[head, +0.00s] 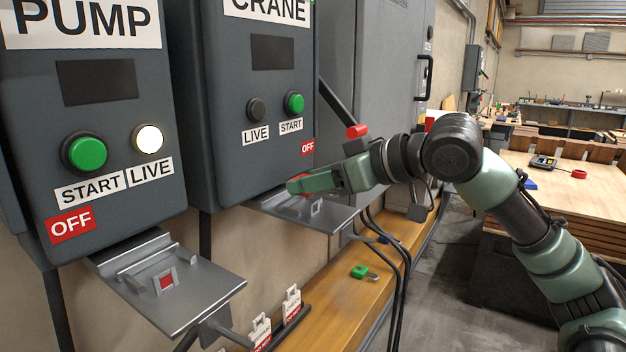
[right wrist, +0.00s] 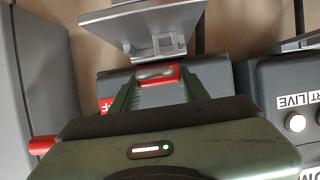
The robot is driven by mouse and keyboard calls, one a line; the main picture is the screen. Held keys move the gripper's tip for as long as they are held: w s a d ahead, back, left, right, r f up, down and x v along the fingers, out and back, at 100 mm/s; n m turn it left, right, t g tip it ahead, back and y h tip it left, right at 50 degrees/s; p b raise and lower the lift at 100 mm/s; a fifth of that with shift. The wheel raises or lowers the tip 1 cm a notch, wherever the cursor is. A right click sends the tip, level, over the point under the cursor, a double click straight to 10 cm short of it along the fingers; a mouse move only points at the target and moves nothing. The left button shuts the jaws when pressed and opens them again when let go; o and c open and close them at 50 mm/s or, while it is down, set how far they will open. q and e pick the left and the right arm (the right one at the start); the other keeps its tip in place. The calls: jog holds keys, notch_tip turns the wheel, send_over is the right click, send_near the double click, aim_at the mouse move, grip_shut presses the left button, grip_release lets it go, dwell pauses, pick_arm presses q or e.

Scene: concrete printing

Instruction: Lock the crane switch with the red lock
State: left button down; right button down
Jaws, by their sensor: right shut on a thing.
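The crane switch box (head: 262,120) hangs on the wall, with a dark LIVE lamp and a green START button. Its lever has a red handle (head: 357,131) on the right side. A metal shelf (head: 335,222) with a small upright bracket (head: 316,207) sits below the box; the shelf also shows at the top of the right wrist view (right wrist: 182,14). My right gripper (head: 297,184) is shut on the red lock (right wrist: 158,74), in front of the crane box's lower edge and above the shelf. The lock's shackle shows between the fingertips, apart from the bracket. My left gripper is out of view.
The pump box (head: 98,110) stands to the left, its LIVE lamp lit, with a similar shelf (head: 190,300) below. A green lock (head: 359,271) lies on the wooden bench (head: 330,300). White tags (head: 291,303) stand in a rack. Black cables hang near the crane shelf.

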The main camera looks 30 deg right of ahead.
jog(key=shift+f+b, duration=1.2)
jog(key=shift+f, duration=0.1)
jog(key=shift+r+p, duration=1.4)
jog(key=shift+p, duration=0.05)
jog(key=shift+f, duration=0.35)
jog(key=shift+f+b, duration=1)
jog(key=shift+b, duration=0.15)
jog(key=shift+r+p, duration=1.3)
jog(key=shift+f, duration=0.15)
